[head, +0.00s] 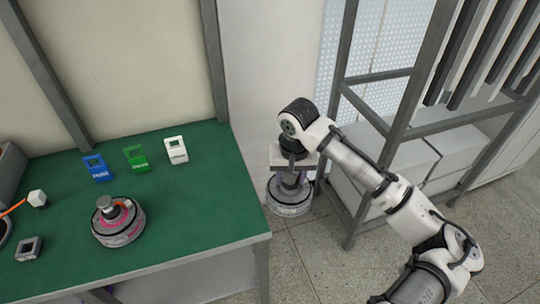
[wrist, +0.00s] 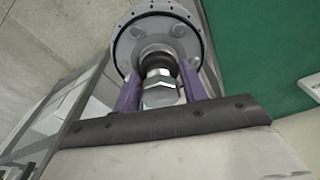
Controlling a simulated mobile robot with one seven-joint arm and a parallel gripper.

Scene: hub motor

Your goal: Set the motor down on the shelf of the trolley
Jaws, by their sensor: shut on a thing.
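The held motor (head: 289,207) is a grey round hub with a flanged rim, below my gripper (head: 290,179) in the head view. In the wrist view the motor (wrist: 128,42) shows its flange and bolt holes. The purple fingers of my gripper (wrist: 161,78) are shut on its central shaft, which ends in a hex nut. The motor hangs in the gap between the green table and a grey-framed rack (head: 398,130), over the floor. No shelf shows directly beneath the motor. I cannot tell for sure whether this rack is the trolley.
The green table (head: 200,215) holds another motor (head: 118,222) with pink windings, and blue (head: 97,168), green (head: 136,157) and white (head: 176,150) blocks. White boxes (head: 400,165) fill the rack's lower level. Dark and light bars hang above. Bare floor (head: 320,255) lies in front.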

